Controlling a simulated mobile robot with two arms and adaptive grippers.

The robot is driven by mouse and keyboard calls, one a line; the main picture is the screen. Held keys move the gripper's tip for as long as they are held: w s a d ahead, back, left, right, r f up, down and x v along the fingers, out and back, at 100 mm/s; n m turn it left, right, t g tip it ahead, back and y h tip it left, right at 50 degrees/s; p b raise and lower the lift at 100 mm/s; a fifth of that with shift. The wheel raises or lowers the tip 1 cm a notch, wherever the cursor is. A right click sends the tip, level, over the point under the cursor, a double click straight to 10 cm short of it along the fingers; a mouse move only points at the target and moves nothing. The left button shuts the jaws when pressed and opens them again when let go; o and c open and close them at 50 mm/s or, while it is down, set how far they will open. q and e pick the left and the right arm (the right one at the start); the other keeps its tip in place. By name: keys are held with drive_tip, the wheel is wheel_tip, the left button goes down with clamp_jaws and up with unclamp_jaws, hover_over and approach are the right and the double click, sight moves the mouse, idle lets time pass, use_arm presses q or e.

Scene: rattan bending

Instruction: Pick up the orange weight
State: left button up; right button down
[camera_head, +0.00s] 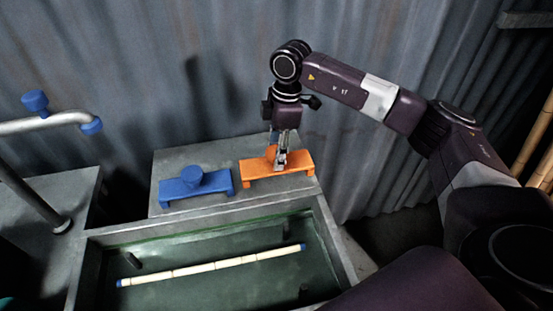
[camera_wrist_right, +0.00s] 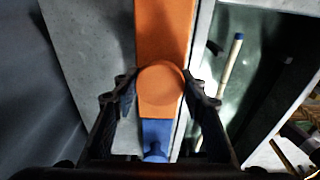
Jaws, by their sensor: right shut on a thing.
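The orange weight (camera_head: 256,168) is a flat bar with short feet and a knob on top. It stands on the grey ledge (camera_head: 262,196) behind the trough. My right gripper (camera_head: 280,160) points down at it from above, its fingers at the knob. In the right wrist view the two fingers (camera_wrist_right: 160,98) are shut on the round orange knob (camera_wrist_right: 160,80) from both sides. The bar shows beneath the knob. I cannot tell any gap between the weight and the ledge. My left gripper is not in view.
A blue weight (camera_head: 198,182) of like shape stands left of the orange one. In front is a trough (camera_head: 215,230) with green inside, holding a pale rattan pole (camera_head: 215,265) with blue ends. A grey pipe with blue knobs (camera_head: 36,102) stands left. A corrugated wall (camera_head: 200,70) rises behind.

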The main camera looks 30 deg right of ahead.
wheel_tip(320, 180, up, 18)
drive_tip(key=b, duration=0.2)
drive_tip(key=shift+b, duration=0.3)
drive_tip(key=shift+f, duration=0.15)
idle(0.4)
